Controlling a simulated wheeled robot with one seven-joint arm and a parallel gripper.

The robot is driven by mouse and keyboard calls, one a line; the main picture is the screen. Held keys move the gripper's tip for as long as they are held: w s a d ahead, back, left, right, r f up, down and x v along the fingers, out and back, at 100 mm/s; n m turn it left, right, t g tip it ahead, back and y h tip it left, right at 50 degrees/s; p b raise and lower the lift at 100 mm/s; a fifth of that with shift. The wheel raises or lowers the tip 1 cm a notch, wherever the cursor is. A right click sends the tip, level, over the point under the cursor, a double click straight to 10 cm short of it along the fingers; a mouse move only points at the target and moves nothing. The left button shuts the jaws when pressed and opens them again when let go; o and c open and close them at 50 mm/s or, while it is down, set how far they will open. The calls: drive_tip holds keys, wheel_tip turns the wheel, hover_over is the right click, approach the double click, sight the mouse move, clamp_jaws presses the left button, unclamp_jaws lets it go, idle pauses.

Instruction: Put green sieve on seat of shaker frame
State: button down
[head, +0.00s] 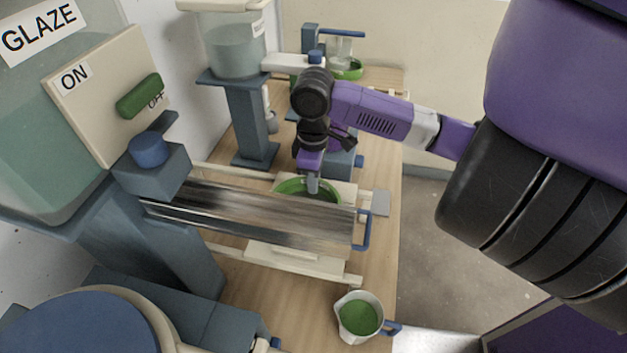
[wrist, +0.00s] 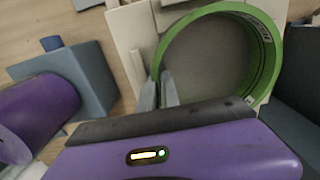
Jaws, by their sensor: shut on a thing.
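The green sieve (head: 282,188) is a round green ring with a grey mesh floor; it also shows in the wrist view (wrist: 270,75). My gripper (head: 313,186) points down at it and is shut on its rim; the fingers (wrist: 160,93) pinch the left part of the rim in the wrist view. The cream shaker frame (head: 297,260) lies on the bench, with pale rails and cream plates. The sieve is over its far part, near a cream plate (wrist: 128,35). I cannot tell whether the sieve touches the seat. A shiny metal trough (head: 260,215) hides its near side.
A jug with green contents (head: 357,318) stands at the bench's front. Glaze tanks on blue stands (head: 250,120) line the left. A blue stand with a green-based vessel (head: 348,70) is at the back. Bare bench (head: 310,290) shows between frame and jug.

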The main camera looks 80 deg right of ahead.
drive_tip(key=c, duration=1.5)
unclamp_jaws()
wheel_tip(320, 180, up, 8)
drive_tip(key=shift+f, duration=0.15)
